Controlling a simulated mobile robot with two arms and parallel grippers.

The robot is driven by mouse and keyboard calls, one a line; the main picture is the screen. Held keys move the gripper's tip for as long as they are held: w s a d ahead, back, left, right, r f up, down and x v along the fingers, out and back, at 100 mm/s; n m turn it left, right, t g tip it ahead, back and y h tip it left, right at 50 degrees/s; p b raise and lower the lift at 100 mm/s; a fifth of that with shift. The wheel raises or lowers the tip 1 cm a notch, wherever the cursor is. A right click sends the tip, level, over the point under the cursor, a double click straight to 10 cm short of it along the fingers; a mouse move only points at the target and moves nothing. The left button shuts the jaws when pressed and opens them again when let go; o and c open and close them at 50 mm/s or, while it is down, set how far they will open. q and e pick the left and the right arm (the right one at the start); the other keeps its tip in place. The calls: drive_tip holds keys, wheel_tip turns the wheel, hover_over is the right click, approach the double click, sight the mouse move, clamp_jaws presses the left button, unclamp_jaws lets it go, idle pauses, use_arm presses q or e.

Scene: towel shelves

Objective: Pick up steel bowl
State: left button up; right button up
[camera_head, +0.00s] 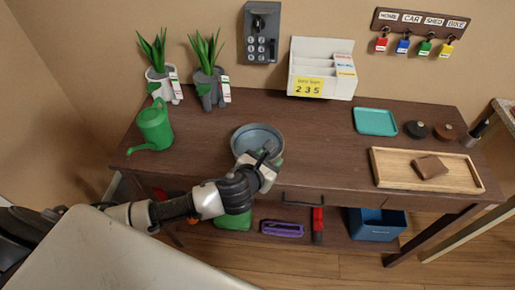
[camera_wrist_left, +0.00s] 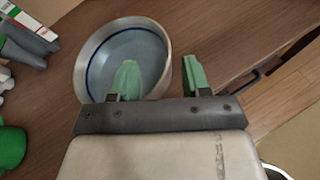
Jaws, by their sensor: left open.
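The steel bowl (camera_head: 254,134) stands upright on the dark wooden table, near the middle of its front part. It is grey with a dark blue ring inside, and it also shows in the left wrist view (camera_wrist_left: 135,50). My left gripper (camera_head: 268,156) is at the bowl's near right side. In the left wrist view, the open gripper (camera_wrist_left: 158,72) has one green finger over the bowl's inside and the other outside its right wall. The rim lies between the fingers. I cannot tell whether either finger touches it. My right gripper is not in view.
A green watering can (camera_head: 155,126) and two potted plants stand at the left. A white organizer (camera_head: 318,68) stands at the back. A teal tray (camera_head: 375,121) and a wooden tray (camera_head: 385,180) lie at the right. The table around the bowl is mostly clear.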

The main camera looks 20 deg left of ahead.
sight(272, 161)
use_arm(q)
drive_tip(key=x, duration=0.3)
drive_tip(key=shift+f, duration=0.25)
drive_tip(key=shift+c, duration=0.3)
clamp_jaws()
drive_tip(key=shift+s+f, duration=0.1)
